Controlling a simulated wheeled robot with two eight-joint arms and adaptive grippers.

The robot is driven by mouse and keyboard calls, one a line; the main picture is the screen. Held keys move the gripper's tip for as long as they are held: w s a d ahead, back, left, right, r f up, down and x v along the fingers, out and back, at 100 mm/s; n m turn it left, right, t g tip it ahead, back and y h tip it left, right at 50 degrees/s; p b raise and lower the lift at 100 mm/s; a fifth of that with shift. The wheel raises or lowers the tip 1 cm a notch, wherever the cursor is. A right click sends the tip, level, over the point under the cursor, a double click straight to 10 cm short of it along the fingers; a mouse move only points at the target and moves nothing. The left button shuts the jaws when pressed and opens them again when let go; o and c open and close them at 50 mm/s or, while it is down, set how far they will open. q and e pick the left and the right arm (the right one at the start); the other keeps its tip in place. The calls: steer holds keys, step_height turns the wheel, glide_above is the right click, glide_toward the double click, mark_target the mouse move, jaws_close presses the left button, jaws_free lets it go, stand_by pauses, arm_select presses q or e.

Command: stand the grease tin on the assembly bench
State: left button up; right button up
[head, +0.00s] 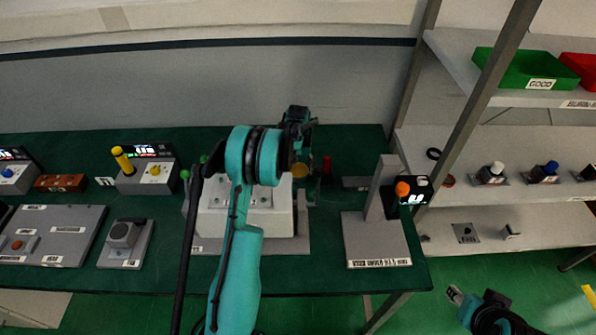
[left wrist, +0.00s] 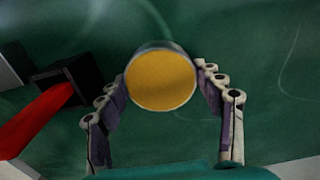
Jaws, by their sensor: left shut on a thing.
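The grease tin (left wrist: 161,80) is a round tin with a grey rim and an orange-yellow top. In the left wrist view it sits between the two fingers of my left gripper (left wrist: 165,92), which is shut on it. In the head view the tin (head: 300,170) shows partly, beside my left wrist, over the back part of the green assembly bench (head: 350,145). I cannot tell whether its base touches the bench. My right gripper (head: 455,295) shows at the lower right, away from the bench; its jaws are unclear.
A red-handled thing (head: 326,166) stands close to the right of the tin. A white machine block (head: 270,222) is in front, partly behind my arm. A grey stand (head: 375,240) is on the bench's right. Shelves (head: 520,150) with a green GOOD bin (head: 525,68) stand at right.

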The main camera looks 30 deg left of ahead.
arm_select(q)
steer(key=shift+r, duration=0.1)
steer(key=shift+f, duration=0.25)
steer(key=o, duration=1.4)
steer(key=shift+r, duration=0.15)
